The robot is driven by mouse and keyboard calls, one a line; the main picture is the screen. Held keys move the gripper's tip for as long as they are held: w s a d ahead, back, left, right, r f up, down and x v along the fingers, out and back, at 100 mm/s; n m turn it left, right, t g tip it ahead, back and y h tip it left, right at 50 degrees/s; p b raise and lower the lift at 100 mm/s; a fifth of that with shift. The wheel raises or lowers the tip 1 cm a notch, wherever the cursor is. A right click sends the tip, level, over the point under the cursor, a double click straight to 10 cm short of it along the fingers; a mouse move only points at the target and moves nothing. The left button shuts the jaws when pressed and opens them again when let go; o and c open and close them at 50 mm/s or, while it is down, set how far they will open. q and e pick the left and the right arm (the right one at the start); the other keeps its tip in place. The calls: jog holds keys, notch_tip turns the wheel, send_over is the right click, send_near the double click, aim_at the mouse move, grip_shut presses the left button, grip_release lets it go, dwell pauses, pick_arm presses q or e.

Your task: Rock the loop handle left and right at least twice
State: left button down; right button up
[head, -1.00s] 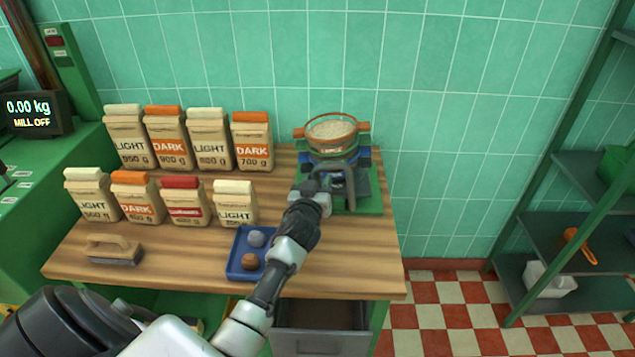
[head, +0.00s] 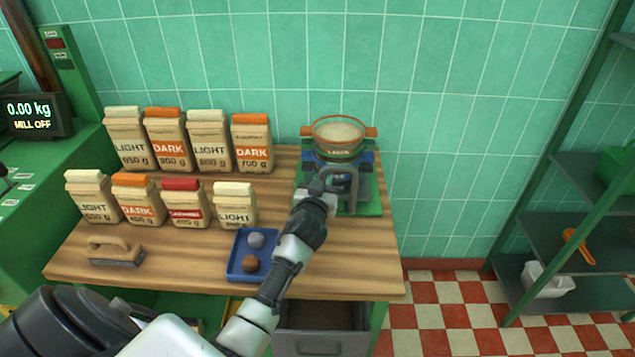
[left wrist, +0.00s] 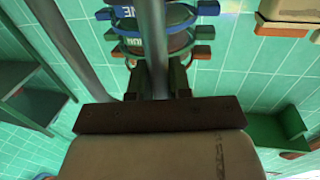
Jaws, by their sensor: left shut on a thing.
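The sieve shaker stands at the back right of the table, with a round orange-rimmed sieve (head: 338,134) of pale grains on top. Its grey loop handle (head: 354,184) rises at the front; in the left wrist view the handle's bar (left wrist: 152,40) runs between the fingers. My left gripper (head: 322,183) is shut on the left side of this handle; its fingers also show in the left wrist view (left wrist: 157,80). The arm partly hides the handle's left side. My right gripper is not in view.
Two rows of paper bags (head: 208,140) stand left of the shaker. A blue tray (head: 236,268) with two balls lies below my forearm. A brush (head: 116,250) lies at front left. A green shelf rack (head: 570,160) stands right, beyond open floor.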

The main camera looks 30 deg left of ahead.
pick_arm(q)
jog(key=shift+w+d+r+m, duration=0.2)
jog(key=shift+w+d+m, duration=0.2)
jog(key=shift+d+m, duration=0.35)
jog(key=c, duration=1.1)
grip_release()
jog(key=shift+o, duration=0.2)
jog(key=shift+s, duration=0.1)
jog(key=v, duration=1)
jog(key=shift+s+d+b, duration=0.15)
jog(key=shift+s+b, duration=0.1)
jog(key=shift+b, duration=0.15)
jog(key=shift+r, duration=0.15)
